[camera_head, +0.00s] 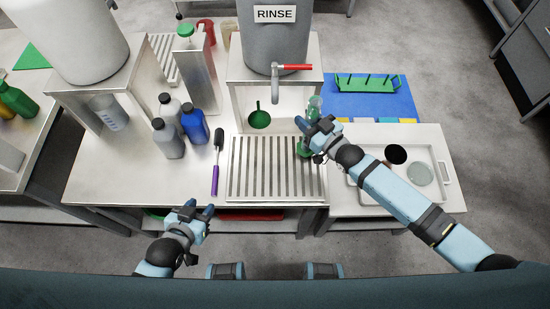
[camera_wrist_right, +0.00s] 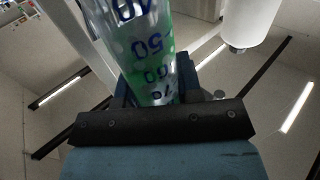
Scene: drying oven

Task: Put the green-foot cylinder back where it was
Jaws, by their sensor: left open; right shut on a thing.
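A clear graduated cylinder (camera_head: 315,104) with a green foot (camera_head: 302,149) is in my right gripper (camera_head: 318,133), at the right edge of the slatted drain grate. The right gripper is shut around it. In the right wrist view the cylinder (camera_wrist_right: 150,50) fills the upper middle, with blue printed numbers and a green tint, between the fingers. I cannot tell whether the foot touches the grate or hangs above it. My left gripper (camera_head: 199,209) is open and empty at the table's front edge.
The rinse tank (camera_head: 273,40) with a red-handled tap (camera_head: 292,68) stands behind the grate (camera_head: 250,190). A green funnel (camera_head: 259,118), a purple-handled brush (camera_head: 216,165) and several bottles (camera_head: 168,138) are to the left. A blue mat (camera_head: 390,103) holds a green pegged rack (camera_head: 367,84). A tray (camera_head: 446,172) lies at right.

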